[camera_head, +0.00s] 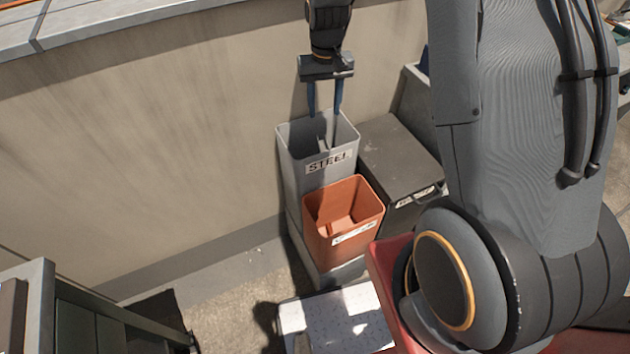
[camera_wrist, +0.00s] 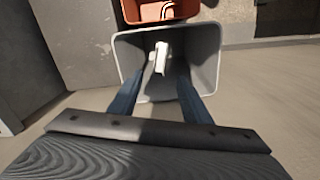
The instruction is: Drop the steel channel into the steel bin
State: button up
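The steel bin (camera_head: 328,173) is a tall grey open-topped box labelled STEEL, standing against the wall; it also shows in the wrist view (camera_wrist: 207,48). My gripper (camera_head: 325,115) points down over its mouth, with its two blue fingers apart. In the wrist view my gripper (camera_wrist: 163,75) also shows open fingers. The steel channel (camera_wrist: 160,57), a pale narrow piece, is inside the bin, beyond and between the fingertips. In the head view the channel (camera_head: 322,146) is partly hidden by the bin wall. Whether it rests on the bin floor is hard to tell.
An orange bin (camera_head: 318,222) stands in front of the steel bin, with something inside. A dark lidded box (camera_head: 398,155) stands to the right. A speckled white box (camera_head: 345,322) sits in front. A beige wall (camera_head: 150,150) is behind. Bare floor (camera_head: 235,280) lies to the left.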

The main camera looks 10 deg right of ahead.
notch_tip(320, 180, up, 8)
jog(key=b, duration=0.1)
dwell(0.6)
jog(key=shift+f, duration=0.1)
jog(key=s+r, duration=0.1)
jog(key=s, duration=2)
jog(key=shift+s+r+n+t, duration=0.3)
jog(key=shift+r+n, duration=0.1)
jog(key=shift+s, duration=0.4)
jog(key=shift+c, duration=0.4)
